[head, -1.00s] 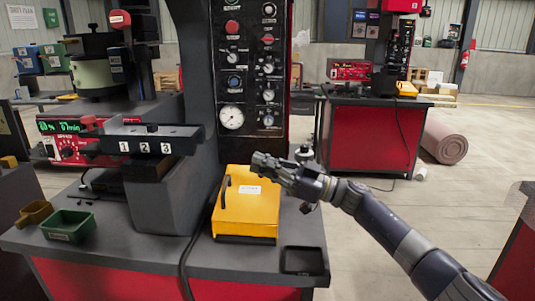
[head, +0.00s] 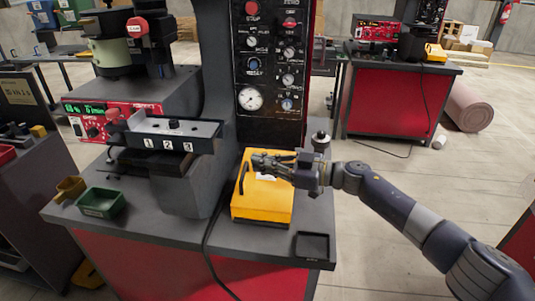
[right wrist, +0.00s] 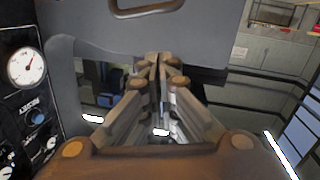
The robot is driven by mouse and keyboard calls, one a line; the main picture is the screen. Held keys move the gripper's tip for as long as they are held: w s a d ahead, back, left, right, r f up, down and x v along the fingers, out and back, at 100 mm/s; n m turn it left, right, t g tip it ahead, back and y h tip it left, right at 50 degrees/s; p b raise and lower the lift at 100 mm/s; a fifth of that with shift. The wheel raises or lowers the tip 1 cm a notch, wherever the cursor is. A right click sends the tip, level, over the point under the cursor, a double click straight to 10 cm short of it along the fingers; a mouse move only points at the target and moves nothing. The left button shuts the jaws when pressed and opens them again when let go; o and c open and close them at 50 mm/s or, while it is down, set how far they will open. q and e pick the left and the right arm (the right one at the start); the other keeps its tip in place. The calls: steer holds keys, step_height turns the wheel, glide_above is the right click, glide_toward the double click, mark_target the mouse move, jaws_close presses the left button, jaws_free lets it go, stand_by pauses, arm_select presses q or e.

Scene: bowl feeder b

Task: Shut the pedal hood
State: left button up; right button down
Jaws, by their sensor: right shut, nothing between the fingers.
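The yellow pedal hood (head: 262,204) stands on the grey machine table, below the control panel. It has a dark curved handle on its left side and a white label on top, partly covered by my gripper. I cannot tell how far it is open. My right gripper (head: 258,162) reaches in from the right over the hood's upper part, its fingers pointing left. I cannot tell if it touches the hood. In the right wrist view the fingers (right wrist: 153,62) are shut and empty. My left gripper is not in view.
The control panel (head: 270,60) rises behind the hood. A black tray (head: 312,246) lies on the table (head: 185,240) at the front right. A green bin (head: 101,202) and a numbered rack (head: 168,143) are to the left. The floor to the right is open.

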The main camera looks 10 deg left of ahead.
steer(key=a+p, duration=0.1)
steer(key=a+f+h+p, duration=0.1)
steer(key=shift+a+h+p, duration=0.25)
steer(key=shift+h+p, duration=0.05)
steer(key=shift+a+f, duration=0.3)
steer(key=shift+f, duration=0.05)
steer(key=shift+a+f+b, duration=0.45)
steer(key=shift+a+f, duration=0.2)
steer(key=shift+a, duration=0.15)
